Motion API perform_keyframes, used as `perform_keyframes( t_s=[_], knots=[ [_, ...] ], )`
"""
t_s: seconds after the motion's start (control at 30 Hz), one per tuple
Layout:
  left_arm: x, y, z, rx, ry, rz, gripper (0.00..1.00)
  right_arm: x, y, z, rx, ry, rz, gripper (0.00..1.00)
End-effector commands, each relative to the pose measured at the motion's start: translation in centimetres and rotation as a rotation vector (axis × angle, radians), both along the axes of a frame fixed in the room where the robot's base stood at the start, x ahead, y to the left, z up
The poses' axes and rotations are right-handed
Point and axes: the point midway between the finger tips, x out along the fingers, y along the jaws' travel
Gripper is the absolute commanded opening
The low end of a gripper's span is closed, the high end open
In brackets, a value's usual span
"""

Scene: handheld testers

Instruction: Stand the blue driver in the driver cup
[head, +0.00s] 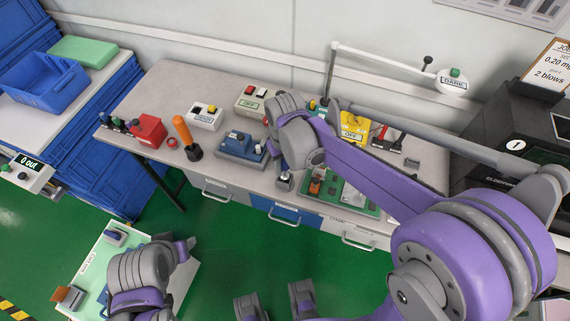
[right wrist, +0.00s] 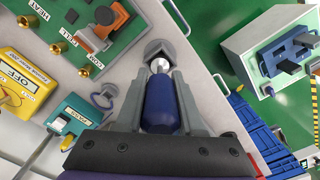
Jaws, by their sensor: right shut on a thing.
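My right gripper (right wrist: 163,82) is shut on the handle of the blue driver (right wrist: 160,105), with one finger on each side. The driver's bright metal shaft (right wrist: 160,66) points away from the gripper toward a grey six-sided cup (right wrist: 154,47), which looks like the driver cup. The shaft's end overlaps the cup in the right wrist view; I cannot tell how deep it sits. In the head view the grey cup (head: 284,184) stands near the table's front edge, below my right wrist.
A green circuit board (right wrist: 75,30), a yellow meter (right wrist: 22,82) and a teal box (right wrist: 75,118) lie close to the cup. On the bench (head: 225,185) a blue-grey device (head: 240,147) and an orange-handled tool (head: 183,130) stand left of it.

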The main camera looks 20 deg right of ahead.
Motion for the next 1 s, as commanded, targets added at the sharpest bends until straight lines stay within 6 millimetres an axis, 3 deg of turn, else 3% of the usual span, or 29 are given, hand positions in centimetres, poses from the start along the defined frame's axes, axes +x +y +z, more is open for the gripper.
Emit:
perform_keyframes(
  t_s=[1.0],
  knots=[
    [-0.3,0.0,-1.6,0.000,0.006,0.000,0.50,0.0,0.0,-2.1,0.000,0.000,0.000,0.00]
  ],
)
